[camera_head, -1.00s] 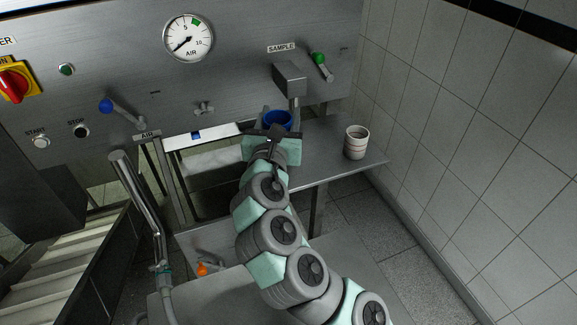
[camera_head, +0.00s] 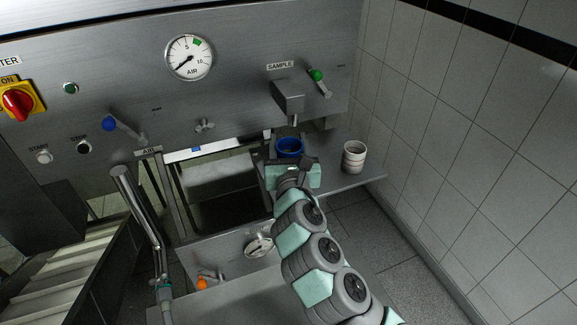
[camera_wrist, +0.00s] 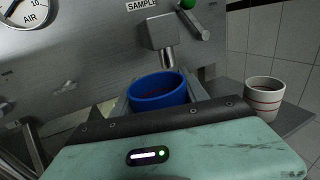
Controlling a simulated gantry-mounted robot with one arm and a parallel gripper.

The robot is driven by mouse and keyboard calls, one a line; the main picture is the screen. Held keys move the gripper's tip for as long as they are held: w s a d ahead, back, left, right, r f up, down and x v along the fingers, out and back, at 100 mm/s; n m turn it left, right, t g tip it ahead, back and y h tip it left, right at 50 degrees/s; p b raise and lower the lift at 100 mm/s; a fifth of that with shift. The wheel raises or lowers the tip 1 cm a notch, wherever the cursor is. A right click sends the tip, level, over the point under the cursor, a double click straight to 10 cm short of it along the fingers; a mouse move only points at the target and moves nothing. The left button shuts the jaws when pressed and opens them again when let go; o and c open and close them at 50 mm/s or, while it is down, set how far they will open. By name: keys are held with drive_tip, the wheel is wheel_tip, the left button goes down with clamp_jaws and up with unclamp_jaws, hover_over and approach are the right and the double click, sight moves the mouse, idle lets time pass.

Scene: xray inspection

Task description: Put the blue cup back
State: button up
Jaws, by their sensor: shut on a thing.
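The blue cup (camera_head: 289,146) is upright in my gripper (camera_head: 290,160), below and slightly in front of the sample spout (camera_head: 288,98). In the wrist view the blue cup (camera_wrist: 158,91) stands just beyond the gripper's dark edge, with a dark inside. I cannot tell whether the cup's base touches the shelf (camera_head: 345,180).
A white cup with reddish bands (camera_head: 354,157) stands on the shelf to the right. The green-knobbed lever (camera_head: 318,80) is beside the spout. A blue-knobbed air lever (camera_head: 112,124) and a vertical pipe (camera_head: 140,215) are at left. A tiled wall bounds the right.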

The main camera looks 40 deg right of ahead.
wheel_tip(320, 180, down, 7)
drive_tip(key=shift+f, duration=0.15)
drive_tip(key=shift+f, duration=0.1)
idle(0.3)
drive_tip(key=o, duration=1.5)
drive_tip(key=shift+c, duration=0.2)
drive_tip(key=shift+r, duration=0.2)
drive_tip(key=p+v, duration=0.4)
drive_tip(key=v, duration=0.8)
